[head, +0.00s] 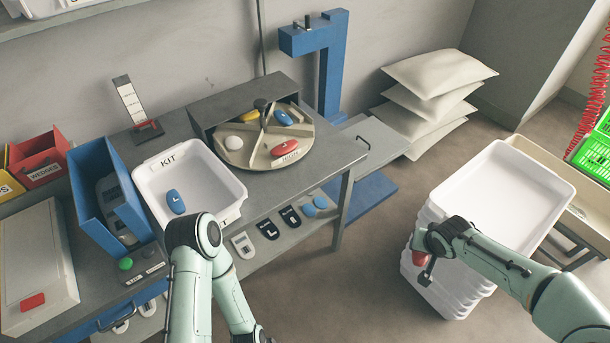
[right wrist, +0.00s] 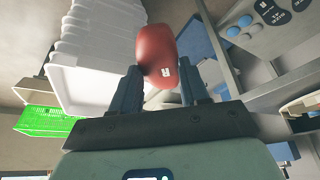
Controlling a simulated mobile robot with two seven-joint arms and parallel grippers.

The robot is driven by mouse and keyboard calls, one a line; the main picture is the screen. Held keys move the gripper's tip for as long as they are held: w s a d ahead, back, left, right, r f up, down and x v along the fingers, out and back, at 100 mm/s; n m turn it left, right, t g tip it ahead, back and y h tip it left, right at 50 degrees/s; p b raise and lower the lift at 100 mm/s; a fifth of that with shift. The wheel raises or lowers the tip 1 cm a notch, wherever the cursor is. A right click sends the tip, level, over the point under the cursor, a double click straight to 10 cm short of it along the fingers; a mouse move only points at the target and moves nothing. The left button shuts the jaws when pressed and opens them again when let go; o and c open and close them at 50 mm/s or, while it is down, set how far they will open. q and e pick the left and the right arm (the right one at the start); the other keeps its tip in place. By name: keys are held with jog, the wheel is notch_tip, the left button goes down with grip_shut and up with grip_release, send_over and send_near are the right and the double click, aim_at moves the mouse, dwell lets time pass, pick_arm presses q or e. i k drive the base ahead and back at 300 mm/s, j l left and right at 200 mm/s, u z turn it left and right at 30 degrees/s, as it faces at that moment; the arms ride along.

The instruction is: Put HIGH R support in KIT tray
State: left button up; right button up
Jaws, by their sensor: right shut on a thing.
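My right gripper (head: 424,268) is shut on a red support (head: 420,257), held in front of the white tray stack at the right. In the right wrist view the red support (right wrist: 158,50) sticks out between the fingers (right wrist: 158,88), with a small white mark too small to read surely. The white KIT tray (head: 232,208) stands on the bench at the left, far from the right gripper. A blue support marked L (head: 175,202) lies in it. Part of my left arm shows in front of the tray; its gripper is out of view.
A round carousel (head: 237,156) holds another red piece (head: 285,148) by the HIGH label, plus blue, yellow and white pieces. A stack of white trays (head: 500,190) stands at the right. Blue and dark insoles lie on the shelf (head: 262,260) below. Floor between bench and stack is clear.

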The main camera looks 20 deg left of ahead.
aim_at(205, 185)
jog(key=u, duration=0.5)
jog(key=k+u, duration=0.15)
jog(key=u, duration=0.8)
jog(key=k+j, duration=0.05)
